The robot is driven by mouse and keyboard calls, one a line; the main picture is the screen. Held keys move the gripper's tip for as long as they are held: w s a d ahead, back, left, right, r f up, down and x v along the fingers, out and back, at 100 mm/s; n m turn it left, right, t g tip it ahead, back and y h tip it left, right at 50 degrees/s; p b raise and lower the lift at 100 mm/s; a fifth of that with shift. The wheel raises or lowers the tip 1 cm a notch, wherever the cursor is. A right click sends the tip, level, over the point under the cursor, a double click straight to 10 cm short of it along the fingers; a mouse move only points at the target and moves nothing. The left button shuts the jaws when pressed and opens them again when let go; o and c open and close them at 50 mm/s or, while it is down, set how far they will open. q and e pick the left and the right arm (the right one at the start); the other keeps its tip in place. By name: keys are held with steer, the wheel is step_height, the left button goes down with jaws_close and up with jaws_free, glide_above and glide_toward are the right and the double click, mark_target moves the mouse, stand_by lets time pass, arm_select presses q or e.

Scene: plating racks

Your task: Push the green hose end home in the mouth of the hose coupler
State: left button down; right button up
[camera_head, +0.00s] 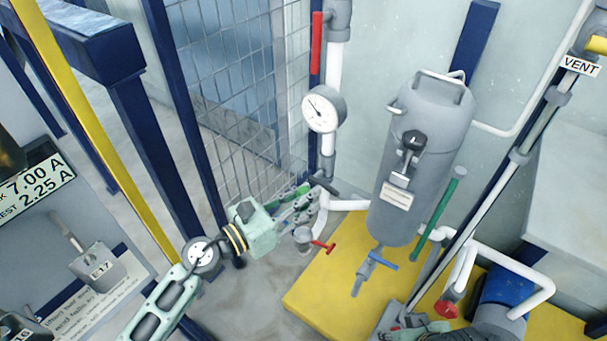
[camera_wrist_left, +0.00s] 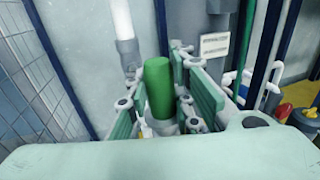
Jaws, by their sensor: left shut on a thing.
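My left gripper (camera_head: 304,200) reaches in from the lower left and is shut in front of the wall pipes. In the left wrist view, a green cylinder (camera_wrist_left: 158,88), which looks like the hose end, stands upright between its green finger pads (camera_wrist_left: 206,100). A grey collar (camera_wrist_left: 164,126) surrounds its lower part; how deep it sits there is hidden. In the head view, a small grey round-mouthed fitting (camera_head: 303,236), possibly the coupler, is just below the fingertips. My right gripper (camera_head: 428,329) shows partly at the bottom edge; its jaws are unclear.
A grey tank (camera_head: 425,165) with a green pipe (camera_head: 440,215) beside it stands over a yellow base (camera_head: 330,275). A pressure gauge (camera_head: 323,108), white elbow pipe (camera_head: 322,212) and red-handled valve (camera_head: 324,247) are close to the left gripper. A mesh fence (camera_head: 230,95) stands behind.

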arm_select(q)
steer(key=shift+w, duration=0.25)
steer(key=shift+s+r, duration=0.25)
steer(key=shift+s, duration=0.05)
step_height(320, 180, down, 3)
steer(key=b, duration=0.2)
steer(key=shift+f+b, duration=0.1)
steer(key=shift+b, duration=0.3)
steer(key=shift+f, duration=0.15)
steer(key=shift+f+b, duration=0.95)
steer(key=shift+b, duration=0.1)
steer(key=shift+f, duration=0.3)
arm_select(e)
steer(key=w+a+r+t+y, duration=0.1)
steer(key=w+a+r+t, duration=0.1)
steer(key=w, duration=0.4)
steer(key=w+a+r+t+y, duration=0.1)
steer(key=w+a+r+t, duration=0.1)
steer(key=w+r+t, duration=0.3)
steer(key=shift+w+a+t, duration=0.15)
steer(key=shift+w+t, duration=0.15)
steer(key=shift+w, duration=0.6)
arm_select(q)
steer(key=shift+b, duration=0.3)
arm_select(e)
steer(key=shift+w, duration=0.1)
steer(key=shift+w+r, duration=0.1)
steer(key=shift+r, duration=0.1)
